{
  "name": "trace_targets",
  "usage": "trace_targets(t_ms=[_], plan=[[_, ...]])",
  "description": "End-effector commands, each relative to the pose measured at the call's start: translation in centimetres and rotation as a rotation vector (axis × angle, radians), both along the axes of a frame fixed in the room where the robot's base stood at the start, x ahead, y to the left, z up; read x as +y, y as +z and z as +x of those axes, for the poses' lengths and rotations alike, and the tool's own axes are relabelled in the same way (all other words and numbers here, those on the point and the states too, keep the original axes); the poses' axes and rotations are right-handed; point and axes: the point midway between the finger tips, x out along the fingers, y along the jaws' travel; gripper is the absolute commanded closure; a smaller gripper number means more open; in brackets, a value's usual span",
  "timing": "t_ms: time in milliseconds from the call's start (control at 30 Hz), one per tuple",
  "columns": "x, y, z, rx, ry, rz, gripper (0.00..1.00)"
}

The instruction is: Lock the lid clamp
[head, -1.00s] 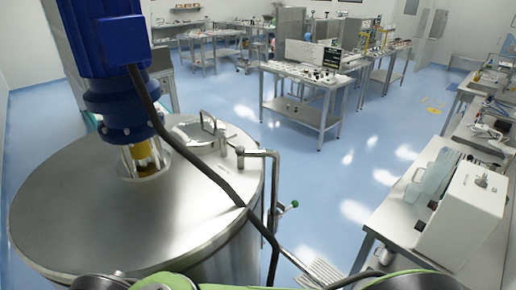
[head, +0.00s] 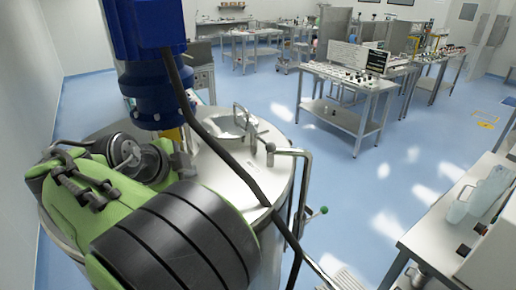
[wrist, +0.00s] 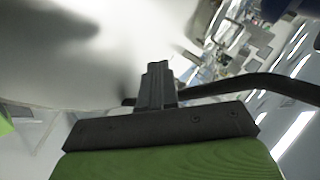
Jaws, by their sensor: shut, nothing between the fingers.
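The steel tank lid (head: 222,167) shows in the head view, partly hidden behind my green and black arm. Near its far right side is a small round hatch (head: 228,127) with an upright looped handle (head: 240,118). A small metal fitting (head: 270,148), possibly the clamp, stands at the hatch's right edge; its locked or unlocked state cannot be told. In the wrist view my gripper (wrist: 158,68) has its fingers together and empty, in front of a blurred, pale, shiny surface (wrist: 75,60). No clamp can be made out there. My fingertips are not distinguishable in the head view.
A blue motor (head: 150,70) stands on the lid. A black cable (head: 235,163) hangs across it and also crosses the wrist view (wrist: 245,84) close to my gripper. A bent steel pipe (head: 303,180) rises at the tank's right. Open floor lies beyond.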

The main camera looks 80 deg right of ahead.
Motion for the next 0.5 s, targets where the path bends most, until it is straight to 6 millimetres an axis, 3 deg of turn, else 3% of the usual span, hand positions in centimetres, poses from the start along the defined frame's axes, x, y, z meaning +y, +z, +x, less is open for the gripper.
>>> trace_targets(t_ms=[33,100,200,300,500], plan=[[-1.8,0.5,-1.0,-0.066,-0.188,-0.064,1.00],[-3.4,1.3,-2.6,-0.164,-0.412,-0.166,1.00],[-4.5,2.3,-4.2,-0.262,-0.618,-0.286,1.00],[-4.8,2.7,-5.0,-0.310,-0.710,-0.351,1.00],[-4.8,2.8,-5.2,-0.321,-0.727,-0.361,1.00]])
